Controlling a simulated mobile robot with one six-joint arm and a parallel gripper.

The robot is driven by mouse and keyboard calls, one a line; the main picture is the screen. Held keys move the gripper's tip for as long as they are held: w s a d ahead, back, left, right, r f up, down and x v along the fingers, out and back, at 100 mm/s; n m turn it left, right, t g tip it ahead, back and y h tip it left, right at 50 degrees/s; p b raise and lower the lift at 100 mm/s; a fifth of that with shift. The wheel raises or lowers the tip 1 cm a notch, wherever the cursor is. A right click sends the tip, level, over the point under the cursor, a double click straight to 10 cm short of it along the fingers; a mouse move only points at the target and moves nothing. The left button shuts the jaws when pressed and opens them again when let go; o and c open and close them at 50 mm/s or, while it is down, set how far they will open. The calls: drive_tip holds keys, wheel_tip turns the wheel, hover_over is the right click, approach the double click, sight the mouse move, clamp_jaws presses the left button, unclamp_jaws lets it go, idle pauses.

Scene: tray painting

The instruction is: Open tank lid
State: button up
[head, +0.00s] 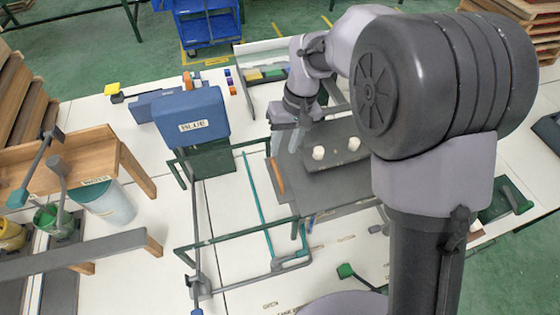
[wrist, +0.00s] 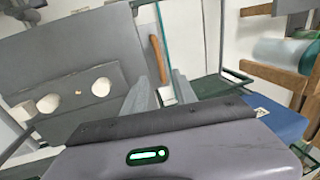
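The blue tank (head: 190,116) labelled BLUE stands left of centre in the head view, with a flat blue top that appears closed. It also shows at the right edge of the wrist view (wrist: 284,120).
A grey board (head: 345,185) with two white round pieces lies right of the tank. Green frame rails (head: 235,238) stand in front of it. A wooden stand (head: 95,150) and a WATER container (head: 108,205) are at left.

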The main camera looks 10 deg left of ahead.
sight(277, 169)
drive_tip(key=f, duration=0.2)
drive_tip(key=a+f+b, duration=0.1)
drive_tip(key=f, duration=0.5)
drive_tip(key=shift+s+a+f+b, duration=0.2)
drive_tip(key=shift+s+a+b, duration=0.05)
drive_tip(key=shift+s+b, duration=0.15)
clamp_jaws()
idle(0.7)
